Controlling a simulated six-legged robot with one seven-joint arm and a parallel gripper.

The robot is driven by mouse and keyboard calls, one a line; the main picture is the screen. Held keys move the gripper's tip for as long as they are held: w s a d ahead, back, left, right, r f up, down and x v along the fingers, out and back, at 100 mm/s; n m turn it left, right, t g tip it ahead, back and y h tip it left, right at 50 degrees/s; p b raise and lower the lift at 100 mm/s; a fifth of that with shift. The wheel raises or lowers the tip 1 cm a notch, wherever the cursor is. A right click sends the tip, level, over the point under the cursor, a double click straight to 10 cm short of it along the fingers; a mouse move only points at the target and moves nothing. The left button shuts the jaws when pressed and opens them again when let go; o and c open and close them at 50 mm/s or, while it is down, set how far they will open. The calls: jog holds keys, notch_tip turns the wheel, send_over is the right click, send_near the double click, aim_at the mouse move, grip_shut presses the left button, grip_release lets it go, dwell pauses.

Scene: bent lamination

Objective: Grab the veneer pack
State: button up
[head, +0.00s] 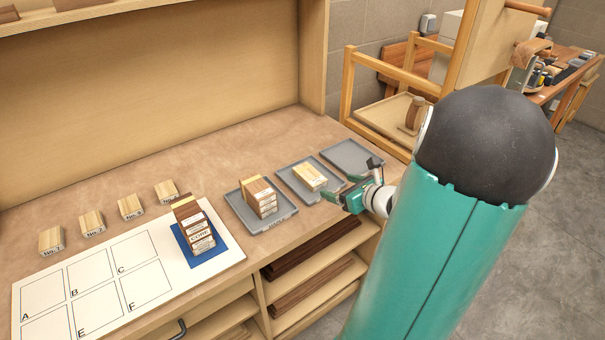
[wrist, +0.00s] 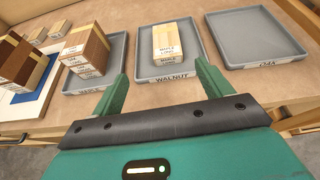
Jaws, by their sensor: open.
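A pale veneer pack (head: 310,176) lies in the middle grey tray (head: 285,178). In the wrist view this pack (wrist: 173,40) has a lettered top that seems to read MAPLE, and the tray's front label reads WALNUT. My gripper (head: 358,183) is open and empty at the near right side of that tray. In the wrist view its fingers (wrist: 163,85) are spread in front of the tray, with the pack beyond the gap between them. A brown and pale stack of packs (head: 258,196) stands in the left tray (head: 277,221).
The right tray (head: 347,156) is empty. A taller stack (head: 195,228) stands on a blue square on the white lettered board (head: 110,277). Several small numbered wood blocks (head: 130,207) stand behind the board. Shelves with dark strips (head: 310,250) are below the bench.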

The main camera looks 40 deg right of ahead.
jog(key=shift+s+d+f+m, duration=0.2)
jog(key=shift+d+m, duration=0.2)
jog(key=shift+d, duration=0.1)
send_near(313, 176)
jog(key=x, duration=0.2)
jog(key=shift+w, duration=0.3)
jog(key=shift+f+x, duration=0.2)
jog(key=shift+x, duration=2.65)
jog(key=shift+s+a, duration=0.1)
jog(key=c, duration=1.1)
jog(key=shift+r, duration=0.1)
jog(key=shift+r, duration=0.45)
notch_tip(313, 176, up, 2)
jog(key=shift+r, duration=0.2)
jog(key=s+a+r, duration=0.8)
jog(key=a+r, duration=0.1)
jog(key=a, duration=0.2)
jog(key=shift+s+r, duration=0.2)
jog(key=shift+r, duration=0.05)
